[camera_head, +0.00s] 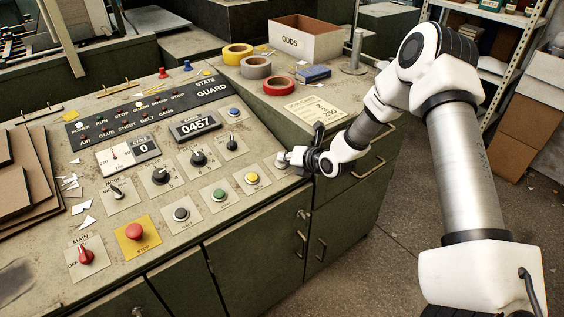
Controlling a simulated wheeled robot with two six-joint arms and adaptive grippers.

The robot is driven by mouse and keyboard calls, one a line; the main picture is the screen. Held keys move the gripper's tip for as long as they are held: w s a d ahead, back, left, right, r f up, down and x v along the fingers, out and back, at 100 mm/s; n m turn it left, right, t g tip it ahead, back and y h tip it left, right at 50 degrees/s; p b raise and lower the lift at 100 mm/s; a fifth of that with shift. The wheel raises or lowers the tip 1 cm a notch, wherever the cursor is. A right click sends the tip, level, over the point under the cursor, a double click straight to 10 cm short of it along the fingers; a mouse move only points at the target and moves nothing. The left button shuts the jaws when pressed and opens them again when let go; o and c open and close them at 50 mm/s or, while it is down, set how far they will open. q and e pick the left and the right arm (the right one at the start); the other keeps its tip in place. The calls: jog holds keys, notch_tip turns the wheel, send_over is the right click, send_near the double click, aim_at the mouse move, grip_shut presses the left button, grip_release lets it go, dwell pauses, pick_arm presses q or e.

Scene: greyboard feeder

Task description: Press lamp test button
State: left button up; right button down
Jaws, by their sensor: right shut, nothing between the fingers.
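The control panel (100,200) is a worn, sloping desk top with several buttons, knobs and lamps. A yellow button (252,178), a green button (219,194) and a black button (181,213) form a row along its front. A blue button (234,112) is higher up at the right. Their small labels are too small to read, so I cannot tell which is the lamp test button. My right gripper (287,160) is shut and empty at the panel's right edge, just right of the yellow button. Its fingers cover the panel there, and contact is unclear. My left gripper is out of view.
A red mushroom STOP button (134,231) and a red MAIN switch (86,256) are at the panel's front left. Tape rolls (278,86), a blue box (313,74) and an ODDS box (305,40) lie behind. Grey boards (35,170) are stacked at left.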

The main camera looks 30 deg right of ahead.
jog(key=shift+s+a+f, duration=0.15)
jog(key=shift+s+f, duration=0.15)
jog(key=shift+f, duration=0.25)
jog(key=shift+r+p, duration=0.65)
jog(key=shift+p, duration=0.3)
jog(key=shift+r, duration=0.3)
jog(key=shift+r+p, duration=0.3)
jog(key=shift+p, duration=0.25)
jog(key=r+p, duration=0.2)
jog(key=s+r+p, duration=0.1)
jog(key=r+p, duration=0.1)
jog(key=p, duration=0.1)
jog(key=shift+r, duration=0.2)
jog(key=shift+f, duration=0.1)
